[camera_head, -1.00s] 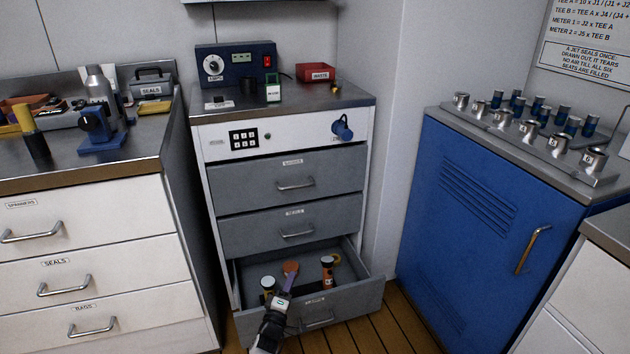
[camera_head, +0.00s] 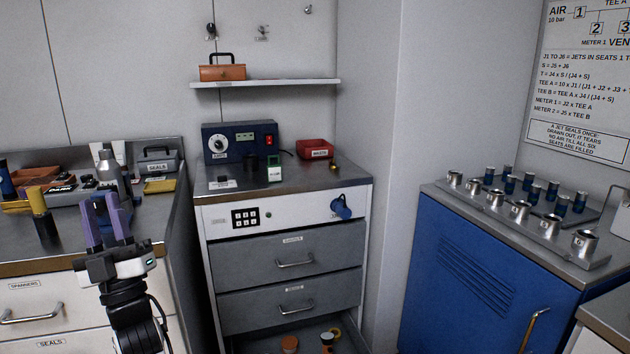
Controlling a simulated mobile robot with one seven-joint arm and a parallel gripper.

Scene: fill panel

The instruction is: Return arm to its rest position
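My gripper (camera_head: 98,205) is raised at the left of the view, in front of the white drawer unit and its counter. Its two purple fingers point up and stand apart, with nothing seen between them. My wrist and arm come up from the bottom edge below it. The fingers overlap the blue device on the left counter in the picture; I see no sign of touching.
The grey cabinet's bottom drawer (camera_head: 345,340) is open, with a few items inside, cut off by the frame. A left counter (camera_head: 160,215) holds several tools. A blue cabinet (camera_head: 470,270) with metal cups stands right. A shelf (camera_head: 265,84) is above.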

